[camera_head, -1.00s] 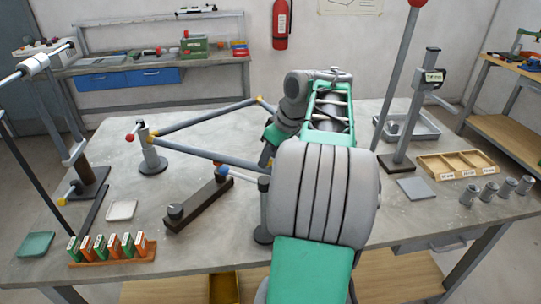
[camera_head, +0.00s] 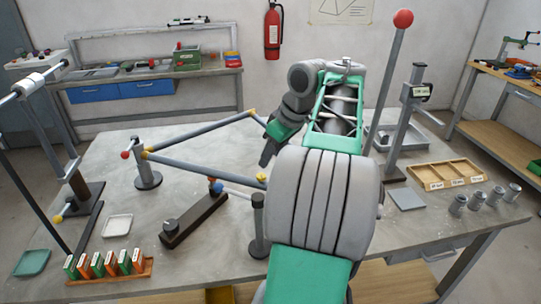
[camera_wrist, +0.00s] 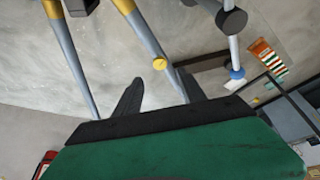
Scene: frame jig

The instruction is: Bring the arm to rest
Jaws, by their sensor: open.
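My gripper (camera_wrist: 160,95) is open, with its two dark fingers spread and nothing between them in the wrist view. In the head view my gripper (camera_head: 268,150) hangs above the table (camera_head: 330,200), over the right part of the grey tube frame (camera_head: 203,170). The frame rests on posts and has yellow, red and blue joints. I cannot tell how far the fingertips are from the tubes. My arm hides part of the table's middle.
A tall rod with a red ball (camera_head: 402,20) and a gauge stand (camera_head: 410,110) rise to the right of my arm. A wooden divided tray (camera_head: 447,173) and several metal cylinders (camera_head: 477,201) lie at right. A rack of coloured blocks (camera_head: 110,268) stands at front left.

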